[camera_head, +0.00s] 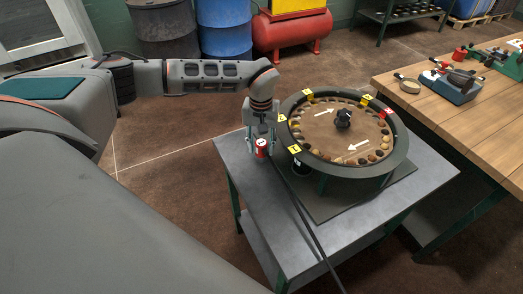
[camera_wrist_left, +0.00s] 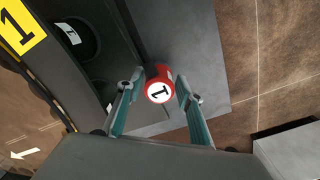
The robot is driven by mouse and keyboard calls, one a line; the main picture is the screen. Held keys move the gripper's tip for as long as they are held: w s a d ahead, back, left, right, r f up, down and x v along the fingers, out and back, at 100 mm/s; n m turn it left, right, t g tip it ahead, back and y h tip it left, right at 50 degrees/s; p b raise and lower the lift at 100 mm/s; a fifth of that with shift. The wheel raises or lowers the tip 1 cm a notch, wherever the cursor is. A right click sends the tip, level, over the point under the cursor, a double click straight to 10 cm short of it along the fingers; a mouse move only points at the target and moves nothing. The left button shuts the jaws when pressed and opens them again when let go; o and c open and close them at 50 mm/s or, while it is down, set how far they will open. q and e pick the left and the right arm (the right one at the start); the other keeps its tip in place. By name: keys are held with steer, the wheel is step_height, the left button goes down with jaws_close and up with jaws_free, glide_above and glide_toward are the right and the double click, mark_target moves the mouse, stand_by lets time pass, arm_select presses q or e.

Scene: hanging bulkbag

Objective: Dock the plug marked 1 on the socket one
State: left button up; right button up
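The red plug marked 1 (camera_head: 262,147) has a white round top with a black 1. It also shows in the left wrist view (camera_wrist_left: 158,91). A second dark socket (camera_wrist_left: 108,101) is partly hidden by the finger. My right gripper is not in view.
A round ring-rimmed tray (camera_head: 397,157) with yellow tags stands on the grey table (camera_head: 293,228), right of my gripper. A black cable (camera_head: 312,228) runs across the tabletop and over its front edge. A wooden workbench (camera_head: 440,110) with tools stands to the right.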

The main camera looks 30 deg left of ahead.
arm_select(q)
steer(key=shift+f, duration=0.45)
jaws_close()
steer(key=shift+r, duration=0.1)
